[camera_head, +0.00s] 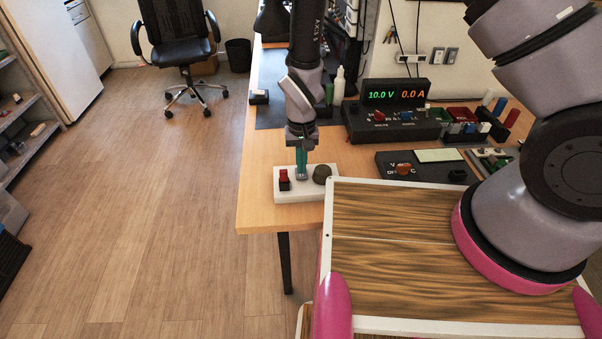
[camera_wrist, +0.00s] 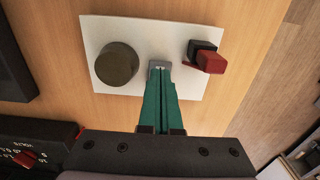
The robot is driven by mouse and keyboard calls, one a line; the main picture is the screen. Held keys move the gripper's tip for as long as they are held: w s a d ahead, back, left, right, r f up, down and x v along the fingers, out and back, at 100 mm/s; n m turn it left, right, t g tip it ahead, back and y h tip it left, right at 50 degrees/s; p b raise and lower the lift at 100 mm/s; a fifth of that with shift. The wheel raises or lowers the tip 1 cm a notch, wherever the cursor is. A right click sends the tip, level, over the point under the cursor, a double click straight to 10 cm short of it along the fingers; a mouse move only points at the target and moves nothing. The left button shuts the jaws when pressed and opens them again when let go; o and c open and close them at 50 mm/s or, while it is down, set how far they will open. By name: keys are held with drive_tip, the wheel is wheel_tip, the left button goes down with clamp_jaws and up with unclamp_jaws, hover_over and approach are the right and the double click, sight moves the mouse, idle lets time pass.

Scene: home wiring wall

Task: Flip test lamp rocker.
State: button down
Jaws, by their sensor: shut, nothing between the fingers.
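A white panel (camera_head: 306,195) lies at the near left corner of the wooden table. A rocker with a red top and black base (camera_head: 285,178) sits on its left side; in the wrist view the red and black rocker (camera_wrist: 207,57) is at the right. A dark round dome (camera_head: 322,174) is on the panel's other side; it also shows in the wrist view (camera_wrist: 117,63). My gripper (camera_head: 301,178) is shut and empty, pointing down over the panel between rocker and dome. In the wrist view its closed green fingers (camera_wrist: 159,68) are beside the rocker, apart from it.
A power supply (camera_head: 391,122) reading 10.0 V and 0.0 A stands behind on the table (camera_head: 258,205). A dark meter (camera_head: 394,172) lies right of the panel. A white bottle (camera_head: 339,87) stands further back.

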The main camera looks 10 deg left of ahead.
drive_tip(key=shift+f, duration=0.8)
drive_tip(key=shift+r, duration=3.55)
